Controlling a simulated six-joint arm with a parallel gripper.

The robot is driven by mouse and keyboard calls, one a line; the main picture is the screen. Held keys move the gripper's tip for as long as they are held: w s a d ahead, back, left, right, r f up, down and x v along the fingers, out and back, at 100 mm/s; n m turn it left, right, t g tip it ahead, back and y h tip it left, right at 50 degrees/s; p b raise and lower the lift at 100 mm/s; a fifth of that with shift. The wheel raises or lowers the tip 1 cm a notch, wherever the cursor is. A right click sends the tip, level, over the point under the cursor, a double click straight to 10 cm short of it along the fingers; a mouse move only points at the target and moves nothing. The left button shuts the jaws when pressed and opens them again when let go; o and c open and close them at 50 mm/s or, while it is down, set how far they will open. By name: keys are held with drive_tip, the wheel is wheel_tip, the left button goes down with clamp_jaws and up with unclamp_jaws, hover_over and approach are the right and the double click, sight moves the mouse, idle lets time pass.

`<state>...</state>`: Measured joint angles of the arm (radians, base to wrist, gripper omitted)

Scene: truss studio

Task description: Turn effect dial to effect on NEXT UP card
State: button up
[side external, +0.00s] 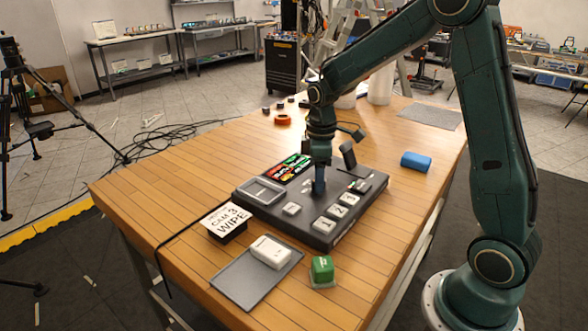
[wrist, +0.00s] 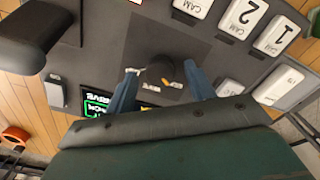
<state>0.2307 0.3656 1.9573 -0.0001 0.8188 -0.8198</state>
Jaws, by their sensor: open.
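The NEXT UP card (side external: 226,218) stands at the left of the switcher panel (side external: 262,209) and reads "CAM 3 WIPE". The effect dial (wrist: 162,70) is a dark round knob with a small orange pointer mark, aimed toward the lower part of the wrist view. Small white labels surround it, too blurred to read surely. My gripper (side external: 319,190) points down over the panel's middle. In the wrist view my gripper (wrist: 160,72) is open, with one blue finger on each side of the dial; I cannot tell whether they touch it. The side view hides the dial behind the fingers.
Numbered CAM buttons (side external: 336,211) sit along the panel's front. A dark upright lever (side external: 348,155) stands close by my gripper. A lit screen (side external: 290,167) lies behind.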

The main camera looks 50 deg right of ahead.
drive_tip(key=shift+f, duration=0.15)
drive_tip(key=c, duration=1)
drive_tip(key=shift+m, duration=0.5)
drive_tip(key=m, duration=0.4)
drive_tip(key=shift+m, duration=0.3)
drive_tip(key=m, duration=0.6)
